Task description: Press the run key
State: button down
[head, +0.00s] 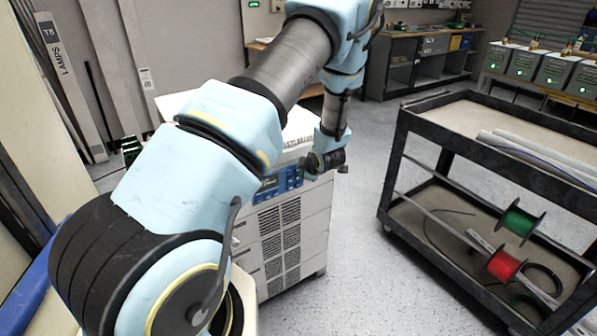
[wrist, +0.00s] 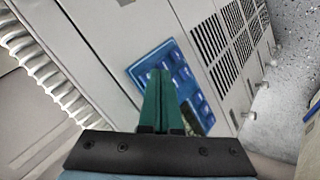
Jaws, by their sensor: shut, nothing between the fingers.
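The control panel is a blue keypad (head: 283,181) with several keys, set in the front of a light grey cabinet (head: 292,232). The fingers cover part of the keypad. I cannot tell whether the tips touch a key, and no key label is readable. In the head view my arm hides part of the cabinet and the fingertips are hard to make out.
A dark two-shelf cart (head: 437,137) stands to the right, with grey pipes on top and a green spool (head: 517,220) and a red spool (head: 503,265) below. Grey floor (head: 355,255) is clear between the cabinet and the cart. Vent slots (wrist: 222,45) lie beside the keypad.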

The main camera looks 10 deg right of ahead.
jog(key=shift+w+a, duration=0.15)
jog(key=shift+w, duration=0.2)
dwell(0.8)
jog(key=shift+s, duration=0.1)
jog(key=shift+s+d, duration=0.3)
jog(key=shift+s, duration=0.35)
jog(key=shift+s+d, duration=0.35)
jog(key=shift+s, duration=0.4)
jog(key=shift+s+d, duration=0.4)
jog(key=shift+s, duration=0.35)
jog(key=shift+s+d, duration=0.35)
jog(key=shift+s, duration=0.4)
